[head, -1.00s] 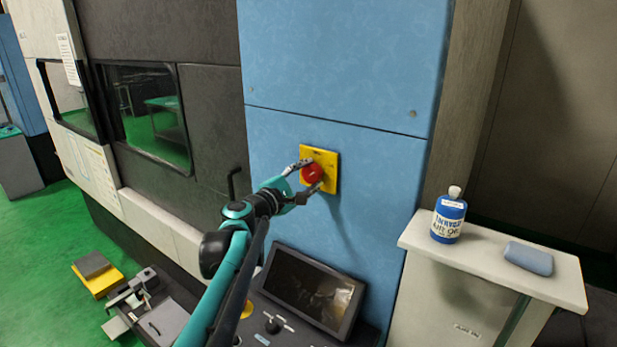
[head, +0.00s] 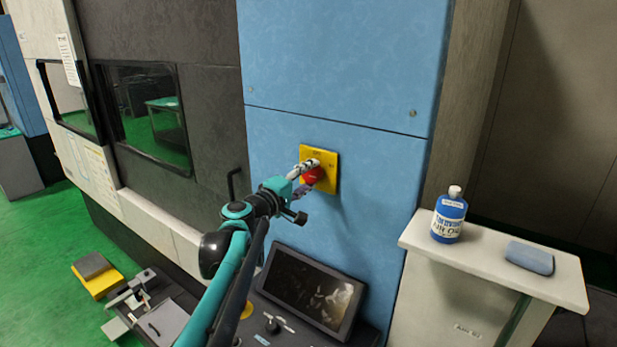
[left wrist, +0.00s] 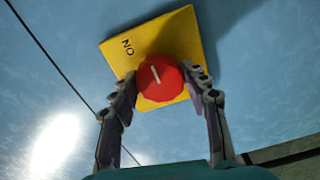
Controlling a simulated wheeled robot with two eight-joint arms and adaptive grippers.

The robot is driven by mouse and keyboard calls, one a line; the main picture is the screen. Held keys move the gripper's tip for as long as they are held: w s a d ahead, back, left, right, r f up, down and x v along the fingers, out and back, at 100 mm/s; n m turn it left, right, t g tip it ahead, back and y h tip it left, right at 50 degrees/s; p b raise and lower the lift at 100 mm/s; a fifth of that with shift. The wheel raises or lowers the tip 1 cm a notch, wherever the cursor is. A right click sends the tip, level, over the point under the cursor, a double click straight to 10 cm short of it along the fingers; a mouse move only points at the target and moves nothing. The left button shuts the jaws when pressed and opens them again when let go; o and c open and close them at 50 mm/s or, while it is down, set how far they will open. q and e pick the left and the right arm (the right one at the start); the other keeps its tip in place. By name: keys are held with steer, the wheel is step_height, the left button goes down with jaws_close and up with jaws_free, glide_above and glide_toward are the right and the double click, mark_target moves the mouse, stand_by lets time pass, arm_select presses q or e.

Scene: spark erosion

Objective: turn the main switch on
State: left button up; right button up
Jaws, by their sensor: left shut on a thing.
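The main switch is a red round knob (head: 314,175) on a yellow plate (head: 331,160), fixed to the blue cabinet front. My left gripper (head: 309,176) is at the knob, with its fingers on either side and shut on it. In the left wrist view the red knob (left wrist: 161,78) sits between the two fingertips (left wrist: 163,82). A white line on it runs slantwise. The yellow plate (left wrist: 192,42) bears the word "ON" near its left edge; other lettering there is hidden or unreadable. My right gripper is not in view.
A dark tilted screen (head: 311,290) stands below the switch. A dark door handle (head: 233,183) juts out left of the arm.

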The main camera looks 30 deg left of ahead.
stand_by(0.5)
arm_select(q)
steer(key=o, duration=1.2)
steer(key=shift+c, duration=0.2)
steer(key=s, duration=1.2)
steer(key=shift+a, duration=0.4)
steer(key=shift+f, duration=0.1)
